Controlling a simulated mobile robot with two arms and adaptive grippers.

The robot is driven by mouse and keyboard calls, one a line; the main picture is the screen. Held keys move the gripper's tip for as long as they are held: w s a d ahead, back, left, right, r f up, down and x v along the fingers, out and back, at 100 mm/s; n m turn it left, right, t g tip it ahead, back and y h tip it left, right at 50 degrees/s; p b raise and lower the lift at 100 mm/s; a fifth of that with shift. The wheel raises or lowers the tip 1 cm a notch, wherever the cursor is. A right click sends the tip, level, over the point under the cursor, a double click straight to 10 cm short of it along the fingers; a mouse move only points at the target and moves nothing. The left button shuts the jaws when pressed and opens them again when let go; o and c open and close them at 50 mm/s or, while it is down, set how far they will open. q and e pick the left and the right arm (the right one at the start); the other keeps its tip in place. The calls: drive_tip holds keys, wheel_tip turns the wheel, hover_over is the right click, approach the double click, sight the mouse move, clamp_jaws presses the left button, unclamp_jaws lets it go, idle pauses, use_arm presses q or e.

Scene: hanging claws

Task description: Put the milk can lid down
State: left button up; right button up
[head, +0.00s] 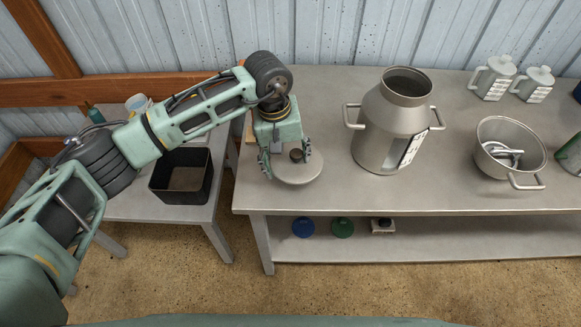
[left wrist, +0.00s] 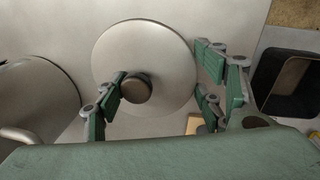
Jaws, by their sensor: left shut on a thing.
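The milk can lid (head: 292,174) is a round grey metal disc with a dark knob, at the left end of the metal table. My left gripper (head: 286,156) points down over it. In the left wrist view, the lid (left wrist: 165,55) lies between the fingers of my left gripper (left wrist: 163,88). One finger is at the knob and the others are by the rim. The gripper is shut on the lid, at or just above the tabletop; I cannot tell if there is a gap. The milk can (head: 392,120) stands upright to the right with its mouth open. My right gripper is out of view.
A metal pot (head: 510,150) with utensils in it and two lidded jugs (head: 494,77) stand farther right. A black bin (head: 182,176) sits on a lower side table to the left. The table front between lid and can is clear. A lower shelf (head: 440,238) holds small round items.

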sight(285, 162)
use_arm(q)
wheel_tip(285, 162, down, 4)
drive_tip(key=shift+f+b, duration=0.25)
drive_tip(key=shift+b, duration=0.45)
drive_tip(key=shift+f, duration=0.3)
drive_tip(key=shift+f, duration=0.1)
drive_tip(key=o, duration=1.2)
drive_tip(key=shift+c, duration=0.2)
